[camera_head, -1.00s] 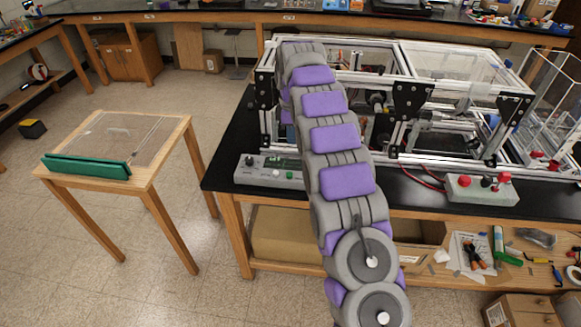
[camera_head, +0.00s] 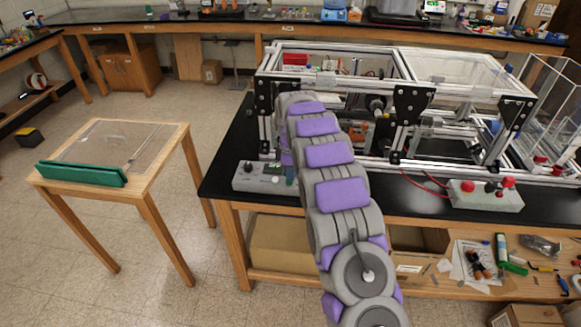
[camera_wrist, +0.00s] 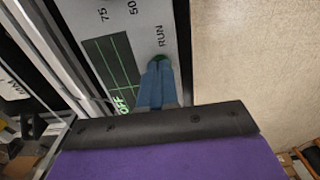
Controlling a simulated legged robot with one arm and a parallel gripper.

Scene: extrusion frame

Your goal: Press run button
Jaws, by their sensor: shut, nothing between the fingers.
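The grey control box (camera_head: 250,177) sits on the front left of the black bench, partly hidden by my arm in the head view. In the wrist view its panel (camera_wrist: 149,26) shows a RUN label, dial numbers and a dark screen with green lines (camera_wrist: 108,68). The green run button (camera_wrist: 159,58) is beside the RUN label. My gripper (camera_wrist: 157,66) is shut and empty, its blue fingertips right at the button and covering part of it. I cannot tell whether they touch it.
The aluminium extrusion frame (camera_head: 403,95) stands just behind the box. A second box (camera_head: 487,195) with red buttons sits at the bench's right. A small wooden table (camera_head: 165,145) with a green bar (camera_head: 82,174) stands left, with free floor between.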

